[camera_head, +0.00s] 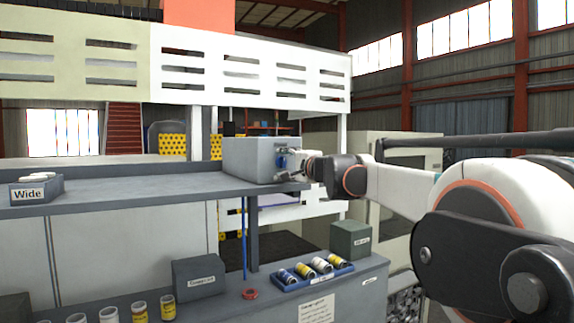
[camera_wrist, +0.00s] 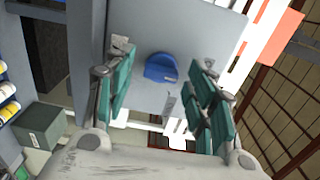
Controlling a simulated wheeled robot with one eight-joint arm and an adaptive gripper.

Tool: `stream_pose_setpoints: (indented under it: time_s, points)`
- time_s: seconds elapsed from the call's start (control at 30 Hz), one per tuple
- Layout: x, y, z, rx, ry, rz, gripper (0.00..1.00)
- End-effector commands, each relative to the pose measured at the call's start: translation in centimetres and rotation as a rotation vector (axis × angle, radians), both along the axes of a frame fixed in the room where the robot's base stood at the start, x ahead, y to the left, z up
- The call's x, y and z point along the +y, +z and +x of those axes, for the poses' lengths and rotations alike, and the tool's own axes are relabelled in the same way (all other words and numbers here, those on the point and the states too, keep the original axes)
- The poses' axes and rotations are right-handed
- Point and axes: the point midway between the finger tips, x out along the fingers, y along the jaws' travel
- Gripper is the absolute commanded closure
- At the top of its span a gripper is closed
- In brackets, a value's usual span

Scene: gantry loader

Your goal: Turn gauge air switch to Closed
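The gauge air switch is a blue rounded knob (camera_wrist: 160,67) on the face of a grey box (camera_head: 250,158). In the head view the box sits at the right end of a grey shelf, and the blue knob (camera_head: 282,160) is partly hidden by my gripper (camera_head: 290,163). In the wrist view my gripper (camera_wrist: 160,88) is open, with its green-padded fingers spread to either side of the knob. There is a visible gap between knob and fingers, and I see no contact. A small light mark below the knob is too small to read.
The grey shelf (camera_head: 130,190) carries a bin labelled "Wide" (camera_head: 36,190) at left. A post with a blue rod stands beneath the shelf.

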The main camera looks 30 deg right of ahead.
Motion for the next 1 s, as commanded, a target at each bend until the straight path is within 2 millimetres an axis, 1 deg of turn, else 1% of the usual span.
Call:
stream_pose_setpoints:
  time_s: [0.23, 0.33, 0.43, 0.6, 0.73, 0.9, 1.0]
  points:
    - [0.0, 0.1, 0.0, 0.0, 0.0, 0.001, 0.48]
    - [0.0, 0.1, -0.5, 0.0, -0.001, 0.001, 0.48]
    - [-0.1, 0.1, -1.6, 0.0, -0.002, 0.001, 0.48]
    - [-0.2, 0.0, -4.3, 0.0, -0.002, 0.001, 0.48]
    - [-0.3, 0.0, -6.0, 0.0, -0.002, 0.001, 0.48]
    - [-0.3, 0.0, -7.3, 0.0, 0.0, 0.001, 0.48]
    - [-0.2, 0.0, -7.5, 0.0, 0.0, 0.001, 0.48]
